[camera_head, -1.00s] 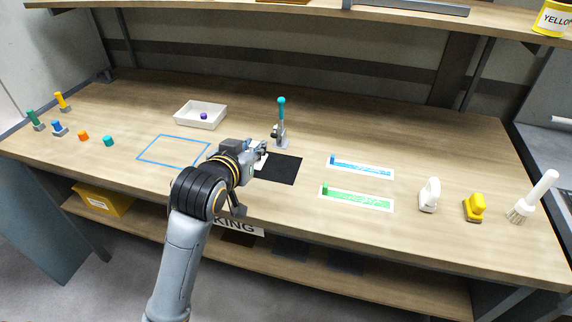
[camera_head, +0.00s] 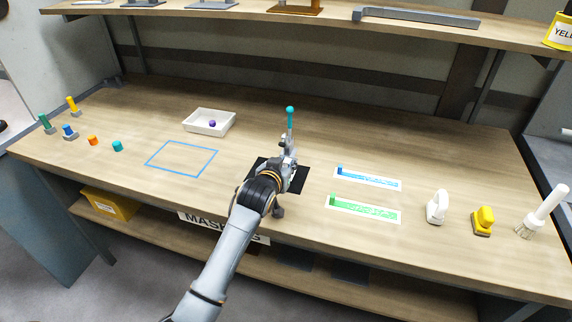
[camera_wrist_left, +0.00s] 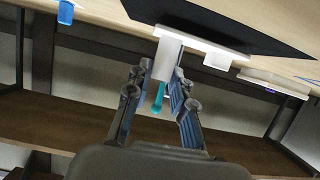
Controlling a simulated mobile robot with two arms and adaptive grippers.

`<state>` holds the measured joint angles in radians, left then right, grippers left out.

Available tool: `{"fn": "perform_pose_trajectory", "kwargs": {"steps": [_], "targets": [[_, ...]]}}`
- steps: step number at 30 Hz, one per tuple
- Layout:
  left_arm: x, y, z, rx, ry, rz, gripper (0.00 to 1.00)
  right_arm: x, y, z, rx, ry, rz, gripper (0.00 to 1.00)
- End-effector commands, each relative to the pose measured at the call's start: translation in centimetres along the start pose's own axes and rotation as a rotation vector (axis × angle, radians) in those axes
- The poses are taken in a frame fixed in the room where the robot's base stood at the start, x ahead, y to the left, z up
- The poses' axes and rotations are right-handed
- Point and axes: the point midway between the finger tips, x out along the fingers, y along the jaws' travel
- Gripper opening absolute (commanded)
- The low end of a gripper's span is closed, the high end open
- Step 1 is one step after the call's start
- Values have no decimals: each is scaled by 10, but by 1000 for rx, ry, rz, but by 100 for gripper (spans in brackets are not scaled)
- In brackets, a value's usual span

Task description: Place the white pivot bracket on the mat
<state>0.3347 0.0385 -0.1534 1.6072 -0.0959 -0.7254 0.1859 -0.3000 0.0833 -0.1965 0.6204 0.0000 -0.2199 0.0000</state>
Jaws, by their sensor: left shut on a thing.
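The white pivot bracket (camera_wrist_left: 166,57) is between the fingers of my left gripper (camera_wrist_left: 160,78), with its flat plate toward the worktop. In the head view my left gripper (camera_head: 288,168) is over the black mat (camera_head: 299,184), and the wrist and arm cover much of the mat and the bracket. The mat also shows in the left wrist view (camera_wrist_left: 225,18), close by the bracket's plate. I cannot tell whether the plate touches it. My right gripper is not in view.
Blue (camera_head: 368,179) and green (camera_head: 364,209) marked strips lie to the right. A white tray (camera_head: 193,127) and an empty blue outline (camera_head: 158,162) are at left.

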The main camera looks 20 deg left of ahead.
Motion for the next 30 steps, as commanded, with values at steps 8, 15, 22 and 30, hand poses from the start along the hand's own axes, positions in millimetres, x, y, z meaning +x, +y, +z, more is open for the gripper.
{"fn": "perform_pose_trajectory", "kwargs": {"steps": [8, 15, 22, 30], "targets": [[3, 0, 6, -1, 4, 0, 0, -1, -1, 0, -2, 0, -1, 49], [4, 0, 10, -1, 3, 0, 29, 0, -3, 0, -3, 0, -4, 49], [4, 0, 10, -1, 3, 0, 46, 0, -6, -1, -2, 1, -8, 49], [-1, 0, 6, -1, 4, 0, 46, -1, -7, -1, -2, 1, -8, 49]]}}
